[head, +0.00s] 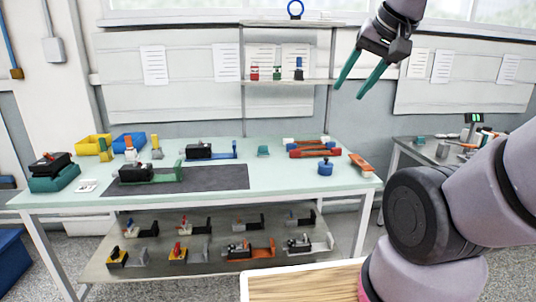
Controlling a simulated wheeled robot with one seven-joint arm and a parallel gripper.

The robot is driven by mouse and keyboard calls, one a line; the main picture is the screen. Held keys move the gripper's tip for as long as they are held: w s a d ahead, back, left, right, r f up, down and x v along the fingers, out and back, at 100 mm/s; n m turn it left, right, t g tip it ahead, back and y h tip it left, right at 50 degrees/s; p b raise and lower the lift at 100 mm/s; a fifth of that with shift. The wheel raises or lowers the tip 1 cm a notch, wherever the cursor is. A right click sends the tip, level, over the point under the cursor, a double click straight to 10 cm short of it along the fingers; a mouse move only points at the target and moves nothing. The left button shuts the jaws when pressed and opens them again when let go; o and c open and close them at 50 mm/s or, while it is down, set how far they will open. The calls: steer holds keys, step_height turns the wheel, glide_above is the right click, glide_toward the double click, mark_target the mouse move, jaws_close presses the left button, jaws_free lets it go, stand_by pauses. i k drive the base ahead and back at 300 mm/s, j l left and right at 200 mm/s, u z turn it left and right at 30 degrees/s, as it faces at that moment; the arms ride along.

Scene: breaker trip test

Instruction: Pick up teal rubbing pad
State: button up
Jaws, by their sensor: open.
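A small teal block (263,151), which looks like the teal rubbing pad, sits on the pale green workbench (285,185) right of its middle, toward the back. It is too small to make out its details. My gripper (349,93) has two teal fingers, spread apart with nothing between them. It is raised in the air, up and to the right of the teal block in the picture, and apart from it. Another small teal item (420,139) is on the side table (403,150) at the right.
Red tools (315,150), a blue round object (325,167) and an orange item (361,164) lie right of the teal block. Yellow (92,145) and blue bins are at back left. A shelf (290,80) stands behind.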

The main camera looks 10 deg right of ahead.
mark_target(263, 152)
steer(key=i+j, duration=0.15)
steer(key=i, duration=0.65)
steer(key=i+j, duration=0.1)
steer(key=i, duration=0.65)
